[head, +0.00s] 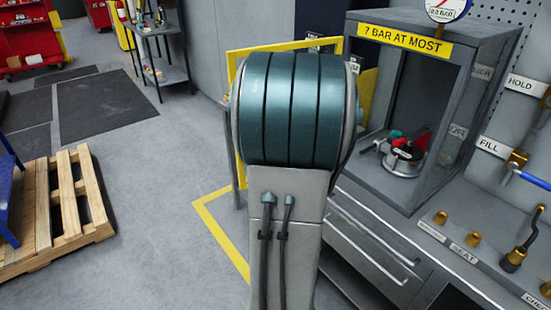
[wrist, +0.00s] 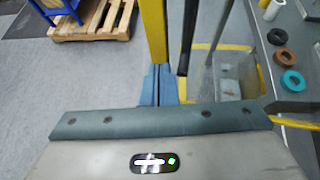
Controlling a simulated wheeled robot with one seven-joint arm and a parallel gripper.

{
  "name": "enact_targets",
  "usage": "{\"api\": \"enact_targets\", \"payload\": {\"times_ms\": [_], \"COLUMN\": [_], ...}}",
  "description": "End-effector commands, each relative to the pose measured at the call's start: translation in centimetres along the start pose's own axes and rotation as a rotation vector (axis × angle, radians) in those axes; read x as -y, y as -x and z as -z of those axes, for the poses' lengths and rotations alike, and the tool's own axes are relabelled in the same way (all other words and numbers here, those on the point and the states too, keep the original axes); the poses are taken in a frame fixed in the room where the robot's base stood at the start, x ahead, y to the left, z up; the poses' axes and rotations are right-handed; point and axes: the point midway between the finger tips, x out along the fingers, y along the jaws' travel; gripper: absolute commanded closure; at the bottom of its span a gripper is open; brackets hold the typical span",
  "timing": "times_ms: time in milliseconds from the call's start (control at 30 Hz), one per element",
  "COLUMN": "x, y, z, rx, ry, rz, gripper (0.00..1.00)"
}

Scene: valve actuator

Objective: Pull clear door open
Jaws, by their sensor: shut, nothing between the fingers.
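The clear door (head: 238,180) has a yellow frame and stands swung out to the left of the grey cabinet (head: 500,48). The cabinet front is open, with a red and silver valve actuator (head: 403,160) inside. My arm hides much of the door in the head view. In the wrist view, the yellow door frame (wrist: 154,30) rises just beyond my gripper (wrist: 156,84), with a dark upright bar (wrist: 187,38) to its right. My blue fingers are shut and empty, close to the frame. I cannot tell whether they touch it. In the head view my gripper is hidden.
A wooden pallet (head: 68,205) lies on the floor at left. Right of the cabinet is a bench with brass fittings (head: 474,240); coloured rings (wrist: 283,58) lie on a surface at right in the wrist view. Floor between pallet and door is clear.

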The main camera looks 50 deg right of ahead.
Motion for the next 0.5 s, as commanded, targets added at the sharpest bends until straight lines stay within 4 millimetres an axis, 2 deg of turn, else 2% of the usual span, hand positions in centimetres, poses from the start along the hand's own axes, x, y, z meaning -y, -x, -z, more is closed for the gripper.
{"api": "enact_targets", "payload": {"times_ms": [167, 500], "x": [-0.8, -2.6], "y": [2.1, 8.2], "z": [1.2, 0.7], "rx": [0.003, 0.004], "ry": [0.0, 0.007], "rz": [0.004, -0.003], "gripper": [1.0, 1.0]}}
